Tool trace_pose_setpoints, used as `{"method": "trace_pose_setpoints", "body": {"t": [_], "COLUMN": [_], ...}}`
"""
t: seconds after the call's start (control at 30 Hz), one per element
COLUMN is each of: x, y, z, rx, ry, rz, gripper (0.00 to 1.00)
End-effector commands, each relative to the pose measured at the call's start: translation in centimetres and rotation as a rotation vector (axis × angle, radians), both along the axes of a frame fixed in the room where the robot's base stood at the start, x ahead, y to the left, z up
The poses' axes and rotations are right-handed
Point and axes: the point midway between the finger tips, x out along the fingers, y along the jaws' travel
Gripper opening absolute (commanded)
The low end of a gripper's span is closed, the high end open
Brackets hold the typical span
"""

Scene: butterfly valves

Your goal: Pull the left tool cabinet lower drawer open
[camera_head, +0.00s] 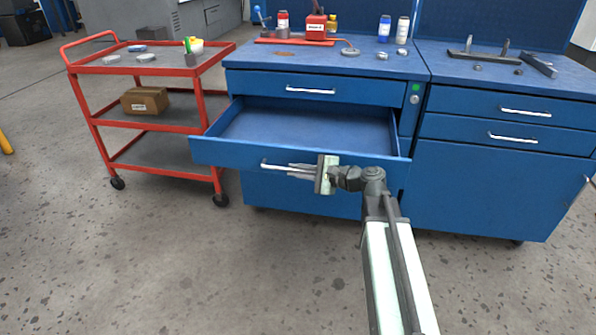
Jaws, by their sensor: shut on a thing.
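The left tool cabinet (245,88) is blue and stands in the middle of the view. Its lower drawer (225,153) is pulled out toward me, and its inside looks empty. A silver bar handle (272,166) runs across the drawer front. My gripper (292,170) comes from the right and is shut on this handle, its fingers covering the handle's middle and right part. The upper drawer (260,86) above it is closed, with its own silver handle (310,91).
A red cart (92,97) with a cardboard box (145,101) stands close at the left. A second blue cabinet (490,185) with closed drawers stands at the right. Bottles and tools lie on the cabinet tops. The concrete floor (200,270) in front is clear.

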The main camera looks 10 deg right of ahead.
Motion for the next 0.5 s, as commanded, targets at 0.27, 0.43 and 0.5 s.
{"method": "trace_pose_setpoints", "body": {"t": [0.27,0.43,0.5], "x": [0.04,0.05,-0.01], "y": [-0.47,-0.47,-0.55], "z": [-0.09,-0.08,-0.04], "rx": [-0.004,-0.004,-0.004], "ry": [0.0,0.0,-0.001], "rz": [-0.007,-0.007,-0.007], "gripper": [0.2,0.2,0.2]}}
